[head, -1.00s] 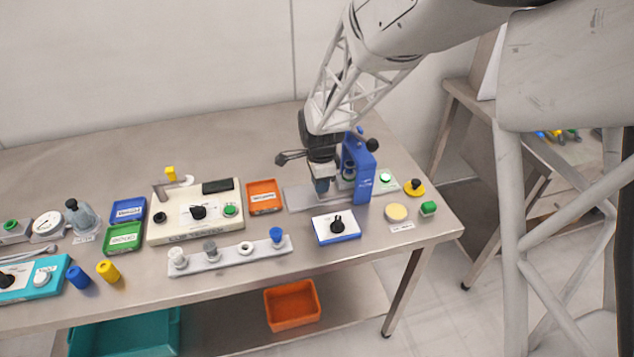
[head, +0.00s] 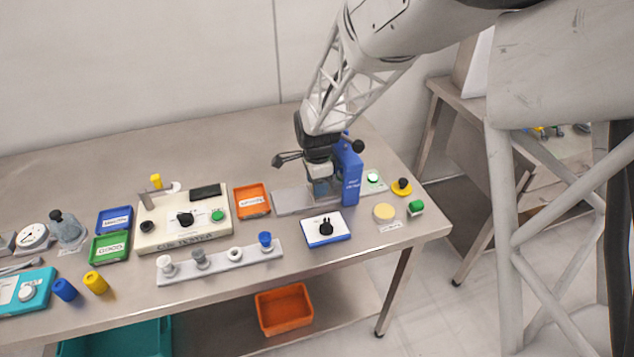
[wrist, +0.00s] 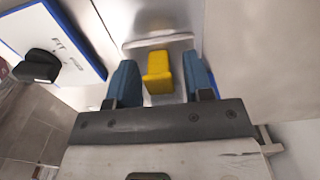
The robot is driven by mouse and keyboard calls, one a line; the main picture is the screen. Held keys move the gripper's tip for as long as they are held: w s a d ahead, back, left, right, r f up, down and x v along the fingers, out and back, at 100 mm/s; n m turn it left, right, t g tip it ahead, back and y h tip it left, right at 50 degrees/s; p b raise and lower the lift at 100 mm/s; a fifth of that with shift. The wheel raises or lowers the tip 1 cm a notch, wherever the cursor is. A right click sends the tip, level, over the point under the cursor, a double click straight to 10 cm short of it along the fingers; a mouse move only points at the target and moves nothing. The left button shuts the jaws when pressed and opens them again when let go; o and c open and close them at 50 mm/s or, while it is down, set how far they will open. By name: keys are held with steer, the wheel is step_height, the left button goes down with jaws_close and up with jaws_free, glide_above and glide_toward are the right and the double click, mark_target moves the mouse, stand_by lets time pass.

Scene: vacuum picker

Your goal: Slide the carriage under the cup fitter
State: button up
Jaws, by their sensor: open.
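The blue cup fitter (head: 350,183) stands upright at the right of the bench on a grey metal base plate (head: 287,204). My gripper (head: 320,187) is low over this plate, close against the left side of the blue post, and hides part of it. In the wrist view my gripper (wrist: 161,82) is open, with one blue finger on each side of a yellow block (wrist: 158,72). The yellow block looks like the carriage's grip; I cannot tell whether the fingers touch it. The rest of the carriage is hidden.
A white-and-blue box with a black knob (head: 325,229) stands just in front; it also shows in the wrist view (wrist: 45,45). An orange tray (head: 252,202) lies to the left, and a grey rack (head: 218,259) with several fittings in front. Buttons and a yellow disc (head: 384,211) sit at right.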

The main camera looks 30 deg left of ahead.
steer(key=shift+r, duration=0.1)
steer(key=shift+r, duration=3.8)
